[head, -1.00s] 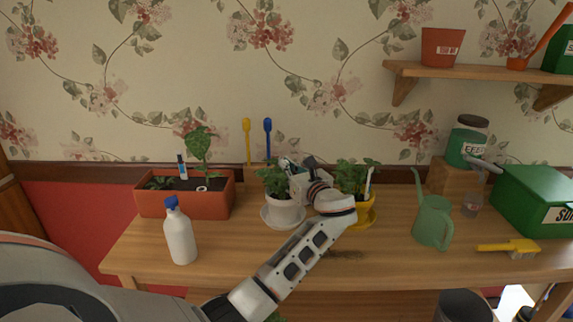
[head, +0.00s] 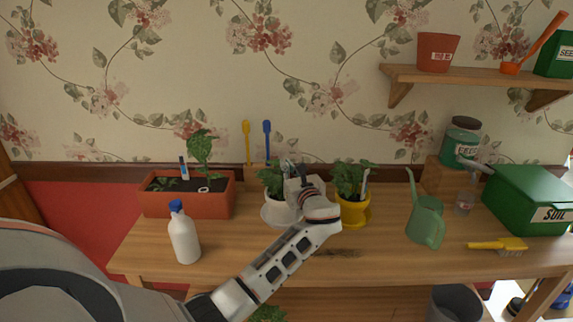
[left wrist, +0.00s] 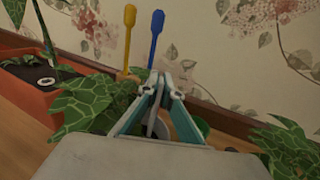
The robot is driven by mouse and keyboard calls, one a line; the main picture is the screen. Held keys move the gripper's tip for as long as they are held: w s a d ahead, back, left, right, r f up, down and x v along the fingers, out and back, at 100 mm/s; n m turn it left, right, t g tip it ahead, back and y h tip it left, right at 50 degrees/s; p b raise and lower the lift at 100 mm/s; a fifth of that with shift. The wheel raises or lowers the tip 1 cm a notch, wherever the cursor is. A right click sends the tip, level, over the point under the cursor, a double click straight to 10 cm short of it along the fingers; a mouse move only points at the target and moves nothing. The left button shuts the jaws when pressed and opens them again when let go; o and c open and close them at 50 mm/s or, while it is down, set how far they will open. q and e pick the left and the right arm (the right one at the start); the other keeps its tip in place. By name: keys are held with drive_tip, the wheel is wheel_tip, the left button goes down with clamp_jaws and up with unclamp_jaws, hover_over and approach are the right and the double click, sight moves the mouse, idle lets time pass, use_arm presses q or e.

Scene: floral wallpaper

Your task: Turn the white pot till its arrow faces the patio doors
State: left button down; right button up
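The white pot (head: 278,214) stands on a white saucer on the bench and holds a leafy green plant (head: 270,178). No arrow shows on the side of the pot that I see. My left gripper (head: 290,168) is at the right side of the plant, over the pot's rim. In the left wrist view its teal-edged fingers (left wrist: 157,84) come together at the tips among the leaves (left wrist: 90,105). Whether the rim is between them is hidden. The gripper and wrist cover the pot's upper right part. My right gripper is not in view. No patio doors show.
A yellow pot (head: 353,214) with a plant stands close to the right.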

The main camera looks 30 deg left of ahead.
use_arm(q)
drive_tip(key=shift+f, duration=0.15)
idle(0.6)
drive_tip(key=c, duration=2.2)
unclamp_jaws()
drive_tip(key=shift+f, duration=0.15)
drive_tip(key=shift+s+d, duration=0.1)
drive_tip(key=v, duration=1.2)
